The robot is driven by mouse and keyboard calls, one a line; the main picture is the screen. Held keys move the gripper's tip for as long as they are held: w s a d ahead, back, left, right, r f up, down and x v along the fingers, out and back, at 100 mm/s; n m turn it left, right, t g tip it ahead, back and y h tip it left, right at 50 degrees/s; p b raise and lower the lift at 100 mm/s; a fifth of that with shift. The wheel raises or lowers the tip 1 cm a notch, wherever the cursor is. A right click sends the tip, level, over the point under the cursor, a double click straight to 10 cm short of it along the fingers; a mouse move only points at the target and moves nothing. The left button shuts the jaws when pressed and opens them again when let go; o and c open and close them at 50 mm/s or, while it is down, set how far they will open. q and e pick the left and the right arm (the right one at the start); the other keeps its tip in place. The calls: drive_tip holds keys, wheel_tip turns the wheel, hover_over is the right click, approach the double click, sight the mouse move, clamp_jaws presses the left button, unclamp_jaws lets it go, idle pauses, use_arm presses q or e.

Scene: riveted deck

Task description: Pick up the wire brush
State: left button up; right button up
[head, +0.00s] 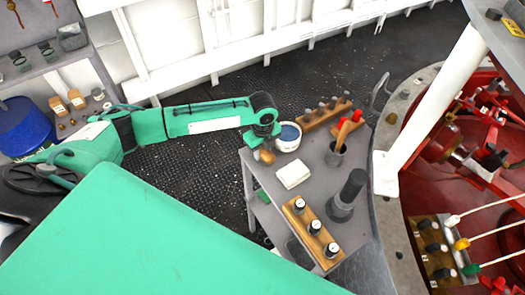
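My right gripper is not in view.
Wooden racks (312,233) (326,115) hold several dark pieces. A dark cylinder (347,195) stands near the right edge. A white post (435,105) rises on the right.

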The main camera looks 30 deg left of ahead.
use_arm(q)
drive_tip(key=shift+r, duration=0.15)
drive_tip(key=shift+r, duration=0.2)
wheel_tip(320, 180, up, 19)
drive_tip(key=b, duration=0.3)
drive_tip(key=shift+r, duration=0.2)
